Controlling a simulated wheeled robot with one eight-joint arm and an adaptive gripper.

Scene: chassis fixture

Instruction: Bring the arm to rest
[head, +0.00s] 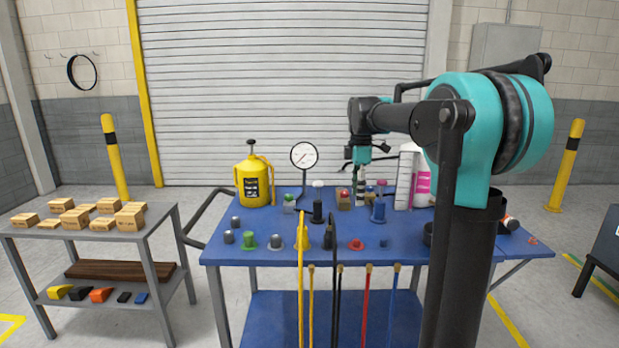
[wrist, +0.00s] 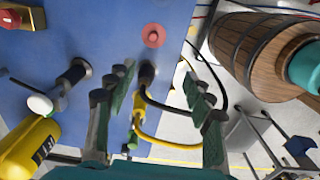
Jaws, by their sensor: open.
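My gripper (head: 361,170) hangs from my arm above the back right part of the blue workbench (head: 250,256), pointing down. In the wrist view its two green-padded fingers (wrist: 155,100) stand wide apart, with nothing clamped between them. Between the fingers, a dark post with a black cable and a yellow cable shows further off, apart from the pads. In the head view my arm reaches in from the right and partly hides the right side of the bench. The fingertips are small in the head view, and their exact height above the bench parts is hard to tell.
The bench holds a yellow sprayer (head: 253,180), a dial gauge (head: 304,156), a white-and-pink bottle (head: 423,182) and several small fittings. Hoses hang at its front edge. A grey cart (head: 160,235) with boxes stands left. A wooden barrel shape (wrist: 240,45) shows in the wrist view.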

